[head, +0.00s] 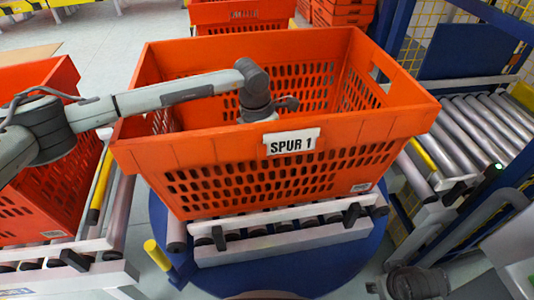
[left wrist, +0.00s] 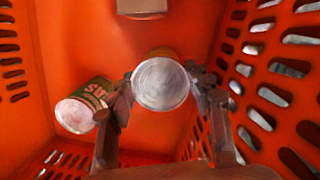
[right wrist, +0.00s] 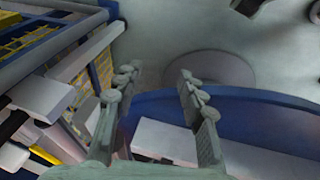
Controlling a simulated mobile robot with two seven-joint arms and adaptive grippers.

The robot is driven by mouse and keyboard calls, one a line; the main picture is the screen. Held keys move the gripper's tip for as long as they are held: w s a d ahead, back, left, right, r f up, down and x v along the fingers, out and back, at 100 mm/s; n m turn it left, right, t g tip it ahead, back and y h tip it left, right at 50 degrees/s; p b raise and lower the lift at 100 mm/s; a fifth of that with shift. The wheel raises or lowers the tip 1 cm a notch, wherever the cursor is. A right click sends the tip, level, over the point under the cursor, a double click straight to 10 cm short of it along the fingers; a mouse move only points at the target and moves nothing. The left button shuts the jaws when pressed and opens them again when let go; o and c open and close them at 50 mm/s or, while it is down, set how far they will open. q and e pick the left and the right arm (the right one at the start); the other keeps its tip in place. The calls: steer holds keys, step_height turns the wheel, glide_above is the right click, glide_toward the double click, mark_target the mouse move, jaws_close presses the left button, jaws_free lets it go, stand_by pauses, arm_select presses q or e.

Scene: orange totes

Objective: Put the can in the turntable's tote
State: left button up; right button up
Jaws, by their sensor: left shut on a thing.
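The turntable's orange tote (head: 240,140), labelled SPUR 1, stands on rollers over the blue turntable (head: 290,270). My left gripper reaches down inside this tote in the head view (head: 285,104), its lower part hidden by the front wall. In the left wrist view my left gripper (left wrist: 163,95) is shut on a can (left wrist: 160,83) with a round silver end facing the camera. A second can (left wrist: 82,107) with a green label lies to its left, apart from the held can. My right gripper (right wrist: 158,78) is open and empty, outside the tote.
A pale box (left wrist: 141,8) sits in the tote at the top of the left wrist view. Another orange tote (head: 45,180) stands on the left conveyor. A roller conveyor (head: 480,130) lies to the right, with a blue and yellow frame behind it.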

arm_select(q)
steer(key=o, duration=1.4)
steer(key=shift+o, duration=0.2)
arm_select(e)
steer(key=shift+f, duration=0.1)
arm_select(q)
steer(key=shift+r, duration=0.25)
steer(key=shift+r+p, duration=0.7)
steer(key=shift+r, duration=0.05)
step_height(320, 180, up, 11)
steer(key=s+a+b, duration=0.1)
steer(key=shift+a, duration=0.25)
arm_select(e)
steer(key=shift+a+f, duration=0.1)
steer(key=shift+f, duration=0.35)
